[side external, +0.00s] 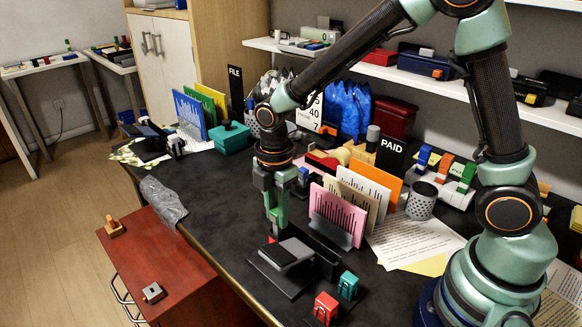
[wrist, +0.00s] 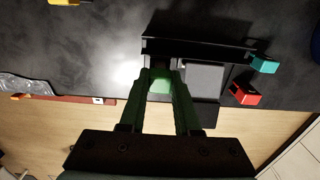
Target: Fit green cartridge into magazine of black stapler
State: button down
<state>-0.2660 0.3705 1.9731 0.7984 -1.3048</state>
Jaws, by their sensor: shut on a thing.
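The black stapler (side external: 275,277) stands on the dark desk near its front edge, with a grey plate on top and a raised black part behind. In the wrist view the stapler (wrist: 195,50) runs across the middle, its grey plate right of my fingers. My gripper (side external: 276,228) points down at the stapler's left end. It is shut on the green cartridge (wrist: 160,84), which shows between the fingertips in the wrist view, close against the stapler. In the side view the fingers mostly hide the cartridge. I cannot tell whether it touches or sits inside the magazine.
A red block (side external: 325,308) and a teal block (side external: 348,286) stand right of the stapler. A pink card (side external: 333,215) in a holder stands close behind it, with a mesh cup (side external: 421,201) farther right. A red cabinet (side external: 175,265) stands before the desk. Desk left of the stapler is clear.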

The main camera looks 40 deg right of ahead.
jog(key=shift+f, duration=1.25)
jog(key=c, duration=0.5)
grip_release()
jog(key=shift+c, duration=0.2)
jog(key=shift+r, duration=0.15)
notch_tip(320, 180, up, 12)
jog(key=shift+f, duration=0.1)
jog(key=s+d+r+m+t, duration=0.5)
jog(key=s+d+m, duration=0.4)
jog(key=m, duration=0.9)
jog(key=shift+d+r+t, duration=0.3)
jog(key=shift+d+r, duration=0.3)
jog(key=shift+r, duration=0.2)
